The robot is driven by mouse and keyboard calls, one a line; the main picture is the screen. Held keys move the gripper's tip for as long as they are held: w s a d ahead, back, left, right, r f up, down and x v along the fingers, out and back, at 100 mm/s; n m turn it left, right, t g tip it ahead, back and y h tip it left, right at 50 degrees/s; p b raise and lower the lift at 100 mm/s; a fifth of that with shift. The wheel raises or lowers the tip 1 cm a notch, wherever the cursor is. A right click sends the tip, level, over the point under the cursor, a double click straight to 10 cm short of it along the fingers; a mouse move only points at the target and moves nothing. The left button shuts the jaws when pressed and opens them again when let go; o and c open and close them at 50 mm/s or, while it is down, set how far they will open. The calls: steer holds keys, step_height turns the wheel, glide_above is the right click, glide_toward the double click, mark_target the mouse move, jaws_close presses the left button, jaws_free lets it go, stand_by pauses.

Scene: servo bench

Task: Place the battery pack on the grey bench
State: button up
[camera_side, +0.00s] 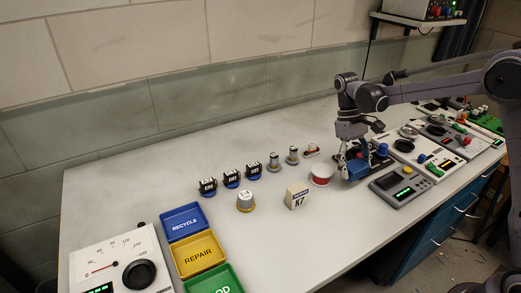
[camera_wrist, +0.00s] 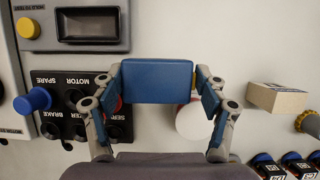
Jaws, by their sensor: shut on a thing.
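The battery pack looks like a blue block (camera_wrist: 157,82) and sits between my gripper's fingers in the wrist view. In the side view it is the small blue block (camera_side: 358,169) at the fingertips. My gripper (camera_side: 355,160) is shut on it, pointing down near the black socket panel. The grey bench (camera_side: 120,205) runs across the side view, with pale bare surface also in the wrist view (camera_wrist: 262,45). I cannot tell how high the block is above the surface.
A black panel with labelled sockets (camera_wrist: 78,108) and a blue knob (camera_wrist: 38,99) lies beside the block. A white and red spool (camera_side: 320,175), a K7 box (camera_side: 297,197) and small motors stand left. A display unit (camera_side: 401,186) is right. Free bench lies toward the back left.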

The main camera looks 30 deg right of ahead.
mark_target(357, 165)
steer(key=shift+s+d+r, duration=0.1)
steer(key=shift+d+r, duration=0.05)
steer(key=shift+r, duration=0.05)
step_height(357, 165, up, 11)
steer(key=w+d+n+t+h, duration=0.4)
steer(key=w+d+n+t, duration=0.3)
steer(key=w+d+n, duration=1.45)
steer(key=s+a+f+n, duration=0.2)
steer(key=a+f+n, duration=0.2)
steer(key=a+f, duration=0.1)
steer(key=shift+s, duration=0.4)
steer(key=w+a+f, duration=0.4)
steer(key=w+a, duration=0.1)
steer(key=w+a+f, duration=0.3)
steer(key=shift+a, duration=0.2)
steer(key=shift+f, duration=1.85)
